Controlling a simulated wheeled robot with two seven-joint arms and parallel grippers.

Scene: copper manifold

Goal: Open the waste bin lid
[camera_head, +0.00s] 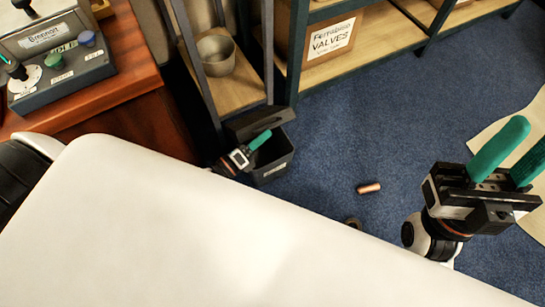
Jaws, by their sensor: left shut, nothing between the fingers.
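The dark waste bin (275,172) stands on the blue carpet beside the wooden cabinet. Its lid (262,118) is tilted up at the back, and part of the dark opening shows below it. My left gripper (266,134) is shut and empty, with its green fingertips at the opening just under the lid. I cannot tell whether the fingertips touch the lid. My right gripper (522,135) is at the right, away from the bin, with its green fingers apart and nothing seen between them.
A copper piece (369,187) lies on the carpet right of the bin. A shelf with a grey pot (216,56) stands behind the bin. A box labelled valves (330,37) sits on another shelf. A control box (58,52) is on the wooden cabinet (125,65). Open carpet lies right of the bin.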

